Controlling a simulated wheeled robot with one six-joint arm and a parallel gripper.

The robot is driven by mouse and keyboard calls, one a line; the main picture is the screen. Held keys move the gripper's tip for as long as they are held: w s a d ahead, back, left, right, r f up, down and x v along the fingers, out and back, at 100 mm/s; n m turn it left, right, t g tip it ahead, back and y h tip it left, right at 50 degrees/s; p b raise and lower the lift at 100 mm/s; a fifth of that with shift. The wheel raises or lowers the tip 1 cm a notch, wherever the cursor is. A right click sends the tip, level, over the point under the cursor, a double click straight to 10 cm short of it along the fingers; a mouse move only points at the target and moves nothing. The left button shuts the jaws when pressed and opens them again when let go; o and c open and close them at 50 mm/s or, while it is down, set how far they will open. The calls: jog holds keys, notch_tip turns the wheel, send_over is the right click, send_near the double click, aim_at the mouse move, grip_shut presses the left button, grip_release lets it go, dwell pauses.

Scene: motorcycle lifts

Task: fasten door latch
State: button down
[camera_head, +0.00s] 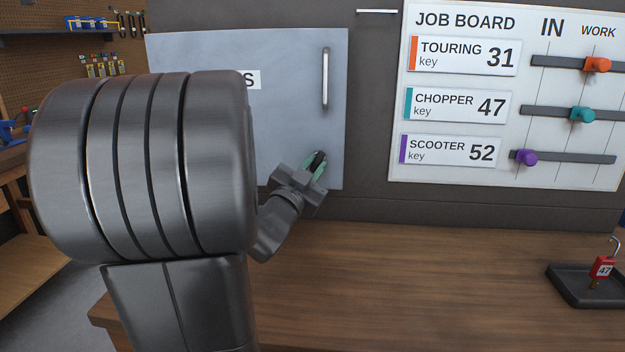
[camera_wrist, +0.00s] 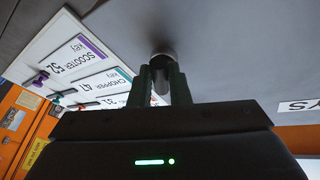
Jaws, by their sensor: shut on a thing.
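The grey cabinet door (camera_head: 290,100) has a vertical bar handle (camera_head: 325,80) at its upper right and a label partly hidden by my arm. My gripper (camera_head: 317,165) is at the door's lower right corner. In the wrist view my gripper (camera_wrist: 162,80) is shut on a dark round latch knob (camera_wrist: 162,53) that stands out from the grey surface. In the head view the knob (camera_head: 319,156) shows only as a small dark tip at the fingers. The latch's turn position is hidden. I cannot tell whether the door sits fully flush.
A job board (camera_head: 460,170) with coloured sliders is on the wall to the right. A wooden bench top (camera_head: 430,270) lies below, mostly clear. A black tray (camera_head: 585,300) with a red key tag (camera_head: 602,268) is at its right. My arm hides the door's left side.

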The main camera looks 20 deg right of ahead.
jog(key=n+t+b, duration=0.1)
jog(key=n, duration=0.1)
jog(key=n+t+b, duration=0.1)
jog(key=n+b, duration=0.1)
jog(key=shift+d+f+y, duration=0.15)
jog(key=shift+f+y, duration=0.05)
jog(key=shift+y, duration=0.2)
jog(key=shift+s+r+n+t+y+b, duration=0.1)
jog(key=shift+n+t+y+b, duration=0.3)
jog(key=shift+n+b, duration=0.75)
jog(key=shift+r+n+t, duration=0.15)
jog(key=shift+n+t, duration=0.15)
jog(key=shift+n, duration=0.25)
jog(key=c, duration=1.4)
grip_release()
jog(key=shift+d, duration=0.1)
jog(key=shift+o, duration=0.2)
